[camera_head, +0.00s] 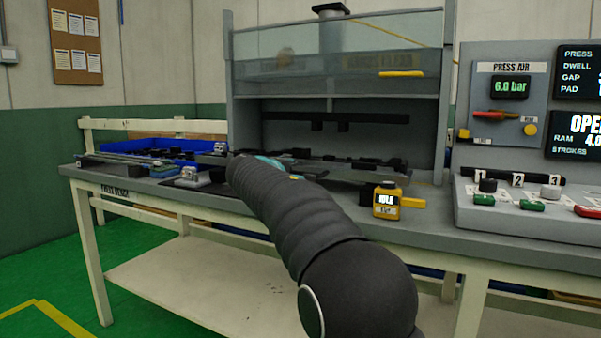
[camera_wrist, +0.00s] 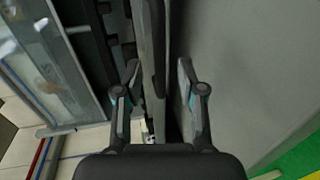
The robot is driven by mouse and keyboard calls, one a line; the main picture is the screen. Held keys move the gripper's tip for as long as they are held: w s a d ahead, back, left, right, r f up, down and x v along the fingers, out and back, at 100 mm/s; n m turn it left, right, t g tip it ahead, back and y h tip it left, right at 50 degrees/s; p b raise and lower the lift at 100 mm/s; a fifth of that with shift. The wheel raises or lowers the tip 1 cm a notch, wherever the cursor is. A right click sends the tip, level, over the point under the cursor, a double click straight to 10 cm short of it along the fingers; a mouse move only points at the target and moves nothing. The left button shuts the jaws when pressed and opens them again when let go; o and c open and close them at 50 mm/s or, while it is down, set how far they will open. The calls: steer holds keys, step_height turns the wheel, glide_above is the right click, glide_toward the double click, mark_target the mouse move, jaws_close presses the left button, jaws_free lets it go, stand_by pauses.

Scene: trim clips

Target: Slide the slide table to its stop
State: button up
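The slide table (camera_head: 345,176) looks like a low grey-and-dark plate at the mouth of the press, partly hidden behind my arm. My gripper is mostly hidden by my own arm in the head view; only a bit of teal shows beyond the forearm. In the wrist view my gripper (camera_wrist: 158,68) has its two fingers apart, one on each side of a long grey edge (camera_wrist: 150,35). This edge appears to belong to the slide table or its rail. A gap shows beside the right finger; contact at the left finger cannot be told.
The press frame (camera_head: 238,125) with its clear guard stands behind. A yellow gauge (camera_head: 386,200) sits on the bench right of my arm. A control panel (camera_head: 510,200) stands at the right. A blue bin (camera_head: 155,150) and small fixtures are at the left.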

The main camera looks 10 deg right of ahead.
mark_target(299, 174)
steer(key=shift+x, duration=1.9)
jaws_close()
